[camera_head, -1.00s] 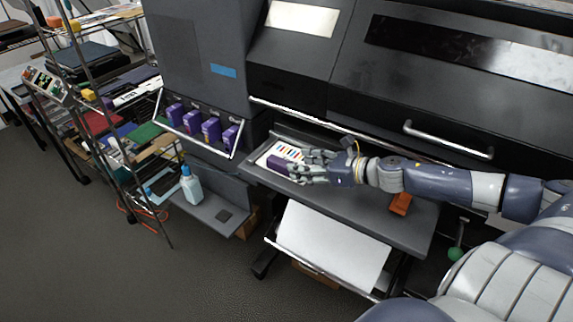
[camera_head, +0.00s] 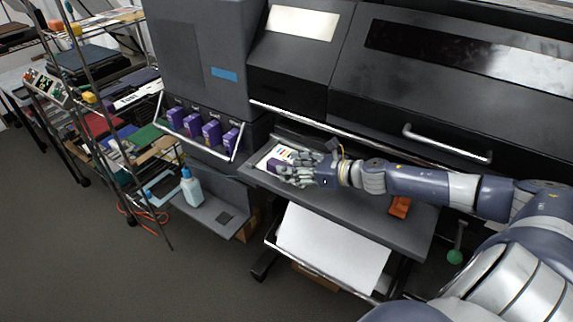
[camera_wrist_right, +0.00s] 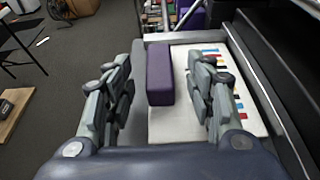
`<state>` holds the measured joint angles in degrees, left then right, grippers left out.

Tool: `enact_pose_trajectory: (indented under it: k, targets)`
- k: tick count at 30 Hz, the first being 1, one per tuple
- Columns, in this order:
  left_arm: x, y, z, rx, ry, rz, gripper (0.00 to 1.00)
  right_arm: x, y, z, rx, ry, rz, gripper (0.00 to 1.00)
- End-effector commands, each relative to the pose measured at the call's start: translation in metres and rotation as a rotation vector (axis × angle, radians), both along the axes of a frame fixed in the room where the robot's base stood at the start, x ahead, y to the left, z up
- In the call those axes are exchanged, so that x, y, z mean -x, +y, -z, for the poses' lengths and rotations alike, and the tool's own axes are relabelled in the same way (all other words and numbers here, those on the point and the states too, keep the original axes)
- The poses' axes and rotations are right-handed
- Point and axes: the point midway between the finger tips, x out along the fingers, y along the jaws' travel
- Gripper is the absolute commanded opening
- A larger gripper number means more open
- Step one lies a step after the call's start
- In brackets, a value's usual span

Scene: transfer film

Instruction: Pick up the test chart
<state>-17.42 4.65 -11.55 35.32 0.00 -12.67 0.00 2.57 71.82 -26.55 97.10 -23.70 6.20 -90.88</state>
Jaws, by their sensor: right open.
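The test chart (camera_head: 270,154) is a white sheet with coloured patches along one side, lying on the grey shelf of the large black printer. It also shows in the right wrist view (camera_wrist_right: 243,112). A purple block (camera_wrist_right: 160,74) rests on the chart near its edge; part of it shows in the head view (camera_head: 273,164). My right gripper (camera_head: 284,169) is open over the chart. In the wrist view its fingers are spread on both sides of the block, the right finger overlapping the chart. Whether they touch either is unclear. My left gripper is out of view.
The shelf (camera_head: 350,208) carries an orange object (camera_head: 399,206) to the right. The printer's bar and handle (camera_head: 448,141) lie behind my arm. Purple cartridges (camera_head: 211,132) sit in a rack at left, above a bottle (camera_head: 191,187). White paper (camera_head: 330,248) hangs below.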

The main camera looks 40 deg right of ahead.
Motion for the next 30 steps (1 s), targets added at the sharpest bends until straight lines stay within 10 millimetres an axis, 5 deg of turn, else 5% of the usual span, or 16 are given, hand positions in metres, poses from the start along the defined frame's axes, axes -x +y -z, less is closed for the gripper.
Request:
enact_pose_trajectory:
  k: [12, 22, 28, 30]
  targets:
    - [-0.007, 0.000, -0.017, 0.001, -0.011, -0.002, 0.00, -0.026, 0.010, 0.008, -0.001, -0.002, 0.000, 0.50]
    - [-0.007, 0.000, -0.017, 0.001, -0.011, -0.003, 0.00, -0.027, 0.012, 0.012, 0.001, 0.001, -0.001, 0.50]
    - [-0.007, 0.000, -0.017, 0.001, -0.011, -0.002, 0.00, -0.027, 0.011, 0.011, 0.000, 0.000, -0.001, 0.05]
    - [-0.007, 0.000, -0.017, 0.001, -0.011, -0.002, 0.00, -0.027, 0.011, 0.011, 0.000, 0.000, -0.001, 0.02]
